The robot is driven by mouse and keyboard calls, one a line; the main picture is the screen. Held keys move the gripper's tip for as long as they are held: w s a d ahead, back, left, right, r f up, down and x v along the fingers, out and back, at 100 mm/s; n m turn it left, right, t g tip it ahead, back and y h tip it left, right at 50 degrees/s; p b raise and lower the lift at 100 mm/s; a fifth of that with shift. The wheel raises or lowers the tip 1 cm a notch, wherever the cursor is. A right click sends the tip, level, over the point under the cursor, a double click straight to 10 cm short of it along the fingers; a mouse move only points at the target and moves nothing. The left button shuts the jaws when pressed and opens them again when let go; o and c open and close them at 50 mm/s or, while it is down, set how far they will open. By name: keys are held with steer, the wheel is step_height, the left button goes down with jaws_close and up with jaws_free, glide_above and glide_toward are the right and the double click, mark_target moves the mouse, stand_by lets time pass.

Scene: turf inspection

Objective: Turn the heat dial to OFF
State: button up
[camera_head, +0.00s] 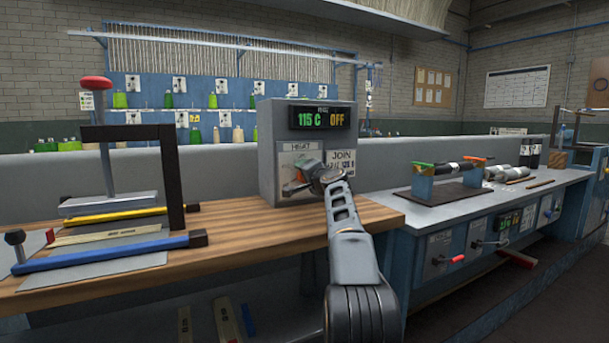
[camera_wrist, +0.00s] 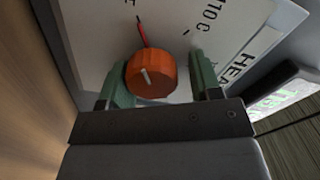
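The grey control box (camera_head: 270,150) stands on the wooden bench. Its display (camera_head: 322,118) reads 115 C in green and OFF in amber. The heat panel (camera_head: 290,150) is on its front, mostly behind my gripper (camera_head: 297,182). In the wrist view, the round orange heat dial (camera_wrist: 151,75) has a short pale mark on its face, and a red pointer (camera_wrist: 142,32) extends upward from it. A 110 C label shows to the upper right. My gripper (camera_wrist: 160,62) is open, its green fingers on either side of the dial. The left finger is close to it; the right has a visible gap. An OFF mark on the panel is not visible.
A JOIN sign (camera_head: 342,160) is right of the heat panel. A clamp press (camera_head: 110,200) with coloured bars stands on the bench's left. A grey worktop (camera_head: 450,210) with rollers lies to the right. Bare wood (camera_head: 240,225) lies between the press and my arm.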

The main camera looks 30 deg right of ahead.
steer(key=shift+o, duration=1.1)
steer(key=shift+f, duration=0.1)
steer(key=shift+s+f, duration=0.1)
steer(key=shift+s+b, duration=0.35)
steer(key=s+a+b, duration=0.2)
steer(key=s, duration=1)
steer(key=shift+s, duration=0.4)
steer(key=shift+r, duration=0.2)
